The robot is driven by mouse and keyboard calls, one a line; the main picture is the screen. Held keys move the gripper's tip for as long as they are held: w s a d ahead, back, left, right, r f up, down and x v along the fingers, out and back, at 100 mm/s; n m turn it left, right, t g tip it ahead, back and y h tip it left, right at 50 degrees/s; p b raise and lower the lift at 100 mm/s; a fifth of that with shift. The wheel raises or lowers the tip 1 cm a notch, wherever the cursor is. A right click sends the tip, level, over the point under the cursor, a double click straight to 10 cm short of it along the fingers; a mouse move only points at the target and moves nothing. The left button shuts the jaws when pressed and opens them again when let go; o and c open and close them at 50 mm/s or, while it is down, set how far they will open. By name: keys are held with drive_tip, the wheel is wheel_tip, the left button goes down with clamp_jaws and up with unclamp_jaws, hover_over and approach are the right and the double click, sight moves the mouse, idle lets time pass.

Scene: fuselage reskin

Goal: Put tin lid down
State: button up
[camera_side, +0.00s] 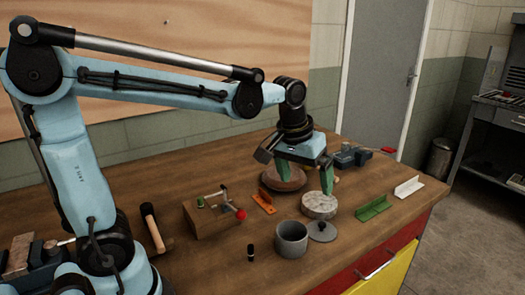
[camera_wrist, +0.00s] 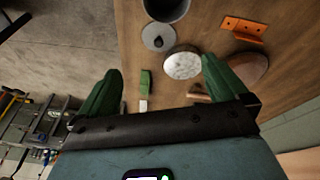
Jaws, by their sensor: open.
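The grey tin lid (camera_side: 322,231), with a small knob on top, lies on the workbench right beside the open grey tin (camera_side: 291,241). In the wrist view the lid (camera_wrist: 158,37) lies knob up by the tin (camera_wrist: 168,8); I cannot tell whether they touch. My gripper (camera_side: 306,176) is open and empty, with its green fingers pointing down above the bench, behind the lid. In the wrist view the open fingers (camera_wrist: 161,72) are wide apart, and the lid is beyond their tips.
A pale round disc (camera_side: 319,205) sits below my gripper, with a brown round piece (camera_side: 284,178) behind it. An orange bracket (camera_side: 264,203) and wooden block (camera_side: 212,217) are left. Green (camera_side: 372,208) and white (camera_side: 409,187) angle pieces lie right.

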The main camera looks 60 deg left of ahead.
drive_tip(key=s+f+m+t, duration=0.2)
drive_tip(key=s+m+t, duration=0.1)
drive_tip(key=s, duration=0.6)
drive_tip(key=shift+s+f+m+t, duration=0.25)
drive_tip(key=shift+f+m+t, duration=0.15)
drive_tip(key=shift+t, duration=0.1)
drive_tip(key=shift+a, duration=0.1)
